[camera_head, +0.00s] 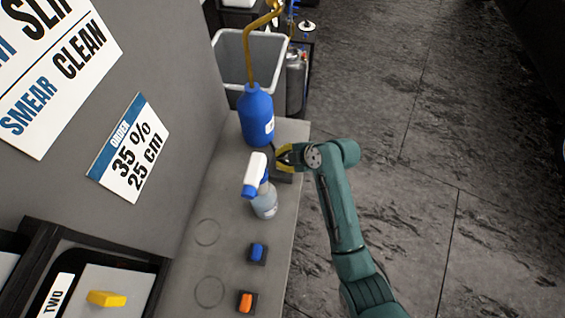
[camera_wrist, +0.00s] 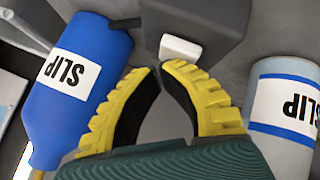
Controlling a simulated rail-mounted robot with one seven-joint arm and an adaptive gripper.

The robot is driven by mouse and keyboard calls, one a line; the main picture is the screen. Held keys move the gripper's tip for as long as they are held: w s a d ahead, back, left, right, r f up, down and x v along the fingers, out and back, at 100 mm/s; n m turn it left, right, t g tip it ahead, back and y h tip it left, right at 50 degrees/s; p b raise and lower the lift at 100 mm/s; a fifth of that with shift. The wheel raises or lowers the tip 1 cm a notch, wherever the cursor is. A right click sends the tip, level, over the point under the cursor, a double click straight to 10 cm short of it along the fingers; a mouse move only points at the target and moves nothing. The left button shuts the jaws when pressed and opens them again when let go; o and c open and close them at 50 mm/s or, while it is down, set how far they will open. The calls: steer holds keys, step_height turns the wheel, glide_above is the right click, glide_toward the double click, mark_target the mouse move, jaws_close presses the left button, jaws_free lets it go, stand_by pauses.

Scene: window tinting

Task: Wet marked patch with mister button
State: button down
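My gripper (camera_head: 279,157) is beside the blue bottle, above the grey shelf. In the wrist view its yellow fingers (camera_wrist: 159,70) come together almost to their tips, with nothing held between them. A dark grey box (camera_wrist: 215,22) with a white button (camera_wrist: 180,48) lies just beyond the fingertips; I cannot tell whether they touch the button. The box (camera_head: 284,175) is partly covered by my gripper in the head view. A thin dark arm runs from the box toward the blue bottle (camera_head: 256,115), which also shows in the wrist view (camera_wrist: 75,85). No marked patch can be made out.
A spray bottle (camera_head: 264,200) with a white and blue head stands close in front of my gripper. A blue switch (camera_head: 257,252) and an orange one (camera_head: 246,301) sit nearer. A grey bin (camera_head: 229,62) stands behind. The floor to the right is clear.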

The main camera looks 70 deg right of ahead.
steer(key=shift+r, duration=0.1)
step_height(320, 180, up, 6)
steer(key=p, duration=0.5)
stand_by(0.7)
